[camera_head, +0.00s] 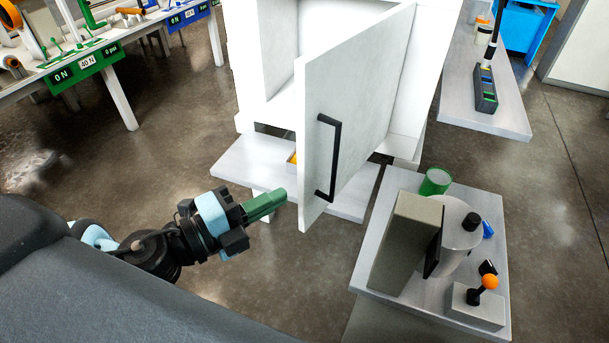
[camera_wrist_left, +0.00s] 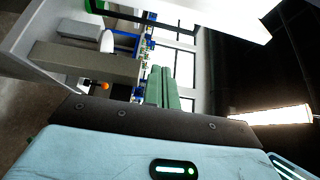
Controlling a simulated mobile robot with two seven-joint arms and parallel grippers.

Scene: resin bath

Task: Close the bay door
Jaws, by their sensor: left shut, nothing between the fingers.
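The bay door (camera_head: 355,110) is a white panel with a black bar handle (camera_head: 328,157). In the head view it stands ajar, swung out from the white cabinet (camera_head: 272,45), whose inside partly shows. My left gripper (camera_head: 284,196) has green fingers, shut and empty, just left of the door's lower free edge. It looks close to the door, but I cannot tell whether it touches. In the left wrist view the green fingers (camera_wrist_left: 162,90) are together with nothing between them. My right gripper is not in view.
A grey bench (camera_head: 385,255) at the right carries a box, a cylindrical device, a green cup (camera_head: 435,181) and an orange-knobbed lever (camera_head: 489,282). A low shelf (camera_head: 240,165) lies under the door. Another table (camera_head: 505,110) stands at back right. Open floor lies left of the cabinet.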

